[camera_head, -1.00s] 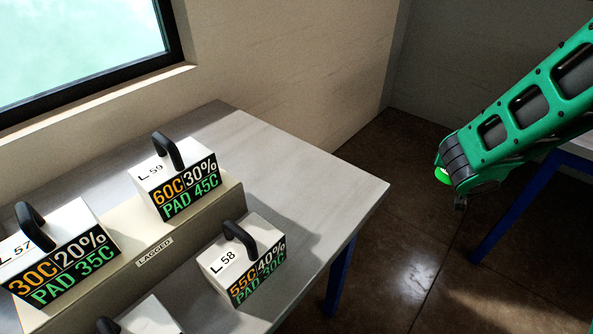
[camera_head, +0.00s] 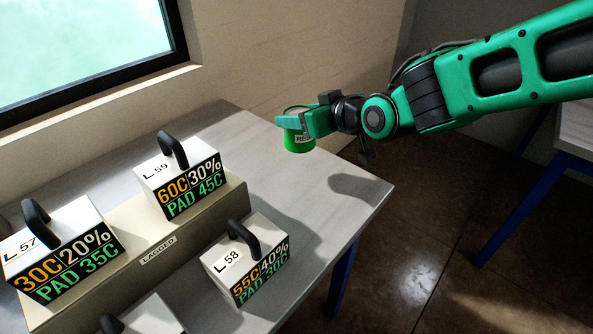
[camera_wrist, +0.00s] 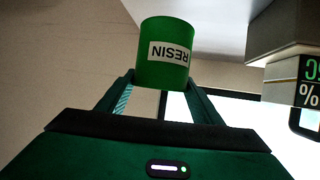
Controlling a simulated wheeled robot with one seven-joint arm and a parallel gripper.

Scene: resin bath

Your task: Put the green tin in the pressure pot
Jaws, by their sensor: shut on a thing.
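My gripper (camera_head: 294,121) is shut on the green tin (camera_head: 299,143) and holds it in the air above the far right part of the grey table (camera_head: 262,160). The tin looks upright in the head view, and its label is partly hidden by the fingers. In the wrist view the tin (camera_wrist: 164,68) sits between my two fingertips, with its "RESIN" label showing upside down. I cannot make out a pressure pot in either view.
White boxes with black handles, L 59 (camera_head: 159,188), L 57 (camera_head: 65,238) and L 58 (camera_head: 245,259), stand on the left and front of the table. L 59 and L 57 rest on a beige "LAGGED" block (camera_head: 126,262). The table's right end is clear.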

